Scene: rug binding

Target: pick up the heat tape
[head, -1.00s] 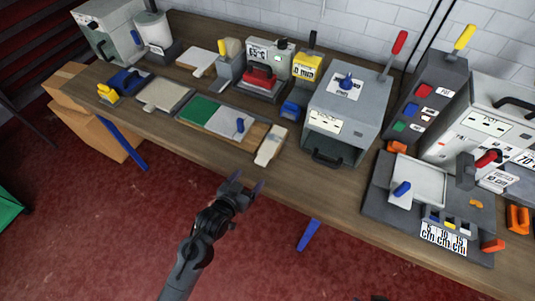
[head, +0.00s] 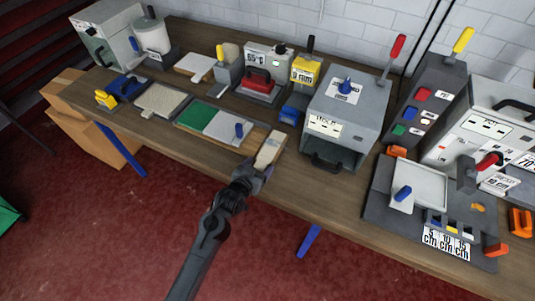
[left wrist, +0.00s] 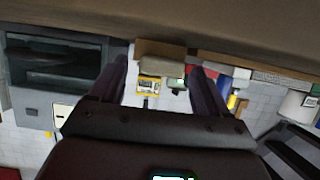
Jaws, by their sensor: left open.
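A cream flat piece (head: 269,149), which looks like the heat tape, lies at the table's front edge, right of the green and grey board. My left gripper (head: 257,172) is just in front of its near end, at the table edge. I cannot tell whether they touch. In the left wrist view the left gripper (left wrist: 160,78) is open. A tan-brown block end (left wrist: 160,55), probably the same piece, shows between and just beyond its fingers. My right gripper is not in view.
The wooden table (head: 215,165) holds a grey press box (head: 345,120) to the right and the green-grey board (head: 215,121) to the left. A blue block (head: 294,110) stands behind. A grey cutting station (head: 425,205) is farther right. The floor in front is clear.

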